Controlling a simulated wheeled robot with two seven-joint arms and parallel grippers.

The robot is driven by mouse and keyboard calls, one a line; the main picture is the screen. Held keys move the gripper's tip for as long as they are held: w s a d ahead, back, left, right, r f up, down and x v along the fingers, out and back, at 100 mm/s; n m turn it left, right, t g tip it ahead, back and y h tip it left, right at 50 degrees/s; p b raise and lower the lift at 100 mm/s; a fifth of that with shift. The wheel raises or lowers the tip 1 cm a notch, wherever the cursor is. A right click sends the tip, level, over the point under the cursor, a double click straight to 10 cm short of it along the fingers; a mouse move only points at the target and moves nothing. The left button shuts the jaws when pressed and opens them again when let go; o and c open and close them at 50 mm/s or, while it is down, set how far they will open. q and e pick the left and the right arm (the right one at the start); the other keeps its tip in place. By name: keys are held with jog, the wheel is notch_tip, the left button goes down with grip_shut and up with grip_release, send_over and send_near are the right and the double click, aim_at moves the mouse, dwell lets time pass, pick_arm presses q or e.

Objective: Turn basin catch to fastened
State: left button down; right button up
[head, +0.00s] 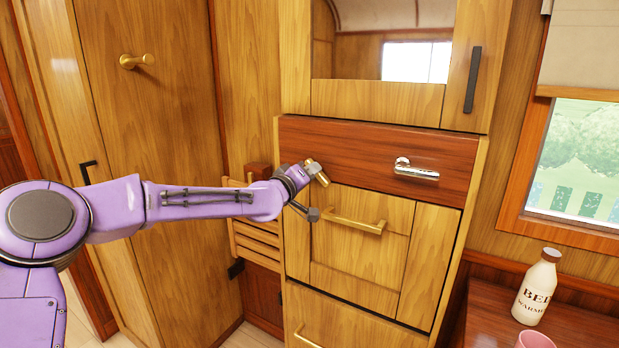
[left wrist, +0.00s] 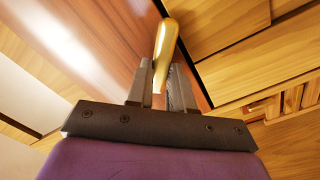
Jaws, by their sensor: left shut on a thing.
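The basin catch (head: 317,172) is a small brass lever at the left end of the dark red-brown basin front (head: 375,150). In the head view it slants down to the right. My left gripper (head: 305,175) reaches it from the left and is shut on it. In the left wrist view the brass lever (left wrist: 165,45) stands up between the two grey fingers (left wrist: 160,85), its end sticking out beyond them. The fingers hide part of it. A chrome handle (head: 415,169) sits on the basin front, right of the catch. My right gripper is out of view.
Below the basin front is a wooden cupboard with a brass bar handle (head: 350,221), close to my left gripper. A mirror (head: 385,55) is above. A slatted wooden rack (head: 256,235) stands behind my left forearm. A white bottle (head: 538,287) and pink cup (head: 535,340) stand at right.

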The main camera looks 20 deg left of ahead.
pick_arm(q)
jog(key=shift+a+f+m+b, duration=0.1)
jog(key=shift+m+b, duration=0.55)
jog(key=shift+m, duration=1.7)
jog(key=shift+f+m+b, duration=0.1)
jog(key=shift+m+b, duration=0.55)
jog(key=shift+m, duration=1.7)
jog(key=c, duration=1)
grip_release()
jog(key=shift+a, duration=0.1)
